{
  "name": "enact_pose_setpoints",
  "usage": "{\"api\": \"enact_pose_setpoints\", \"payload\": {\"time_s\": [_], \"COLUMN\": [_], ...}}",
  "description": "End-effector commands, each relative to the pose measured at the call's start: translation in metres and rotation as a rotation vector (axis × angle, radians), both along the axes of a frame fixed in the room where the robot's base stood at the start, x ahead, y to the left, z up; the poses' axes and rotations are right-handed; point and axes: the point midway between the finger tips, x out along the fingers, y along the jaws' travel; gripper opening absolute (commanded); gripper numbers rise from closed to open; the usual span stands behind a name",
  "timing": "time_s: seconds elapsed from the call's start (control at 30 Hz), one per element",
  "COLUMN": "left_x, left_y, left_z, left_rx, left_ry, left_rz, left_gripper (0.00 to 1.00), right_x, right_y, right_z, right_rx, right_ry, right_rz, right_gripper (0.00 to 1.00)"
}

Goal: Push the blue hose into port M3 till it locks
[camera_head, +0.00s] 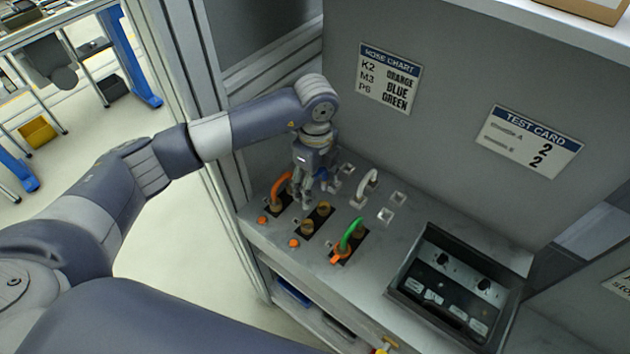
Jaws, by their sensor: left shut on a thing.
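My left gripper (312,188) points down over the bench from the wall side and is shut on the blue hose (324,174). Only a small blue part shows beside the fingers; the rest of the hose and its end are hidden. The middle port block, M3 by its place in the chart order, (316,222) has brass fittings on a black plate and lies just in front of and below the gripper. I cannot tell whether the hose touches it. My right gripper is not in view.
An orange hose (280,184) sits in the left port, a green hose (350,234) in the right one. A white hose (371,178) and several pale sockets lie behind. A dark tray (410,290) stands right. The hose chart (390,78) reads M3 blue.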

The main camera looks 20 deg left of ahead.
Motion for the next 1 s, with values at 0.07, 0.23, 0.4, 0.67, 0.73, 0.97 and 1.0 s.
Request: {"api": "enact_pose_setpoints", "payload": {"time_s": [0.07, 0.23, 0.4, 0.67, 0.73, 0.97, 1.0], "left_x": [0.0, 0.0, 0.0, 0.0, 0.0, 0.0, 0.0], "left_y": [0.0, 0.0, 0.0, 0.0, 0.0, 0.0, 0.0], "left_z": [-0.003, -0.01, -0.019, -0.032, -0.035, -0.047, -0.049], "left_rx": [0.0, 0.0, 0.0, 0.0, 0.0, 0.0, 0.0], "left_ry": [0.0, 0.0, 0.0, -0.001, -0.001, 0.0, 0.0], "left_rz": [-0.001, -0.002, -0.003, -0.003, -0.003, -0.003, -0.003], "left_gripper": [0.42, 0.42, 0.42, 0.42, 0.42, 0.42, 0.42], "right_x": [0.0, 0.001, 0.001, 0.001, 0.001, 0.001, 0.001], "right_y": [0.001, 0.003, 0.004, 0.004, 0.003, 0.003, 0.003], "right_z": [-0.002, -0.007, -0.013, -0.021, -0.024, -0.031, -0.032], "right_rx": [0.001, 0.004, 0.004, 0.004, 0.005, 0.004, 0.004], "right_ry": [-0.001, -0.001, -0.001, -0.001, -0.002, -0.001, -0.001], "right_rz": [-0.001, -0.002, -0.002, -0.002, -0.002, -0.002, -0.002], "right_gripper": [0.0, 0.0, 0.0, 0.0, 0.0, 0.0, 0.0]}}
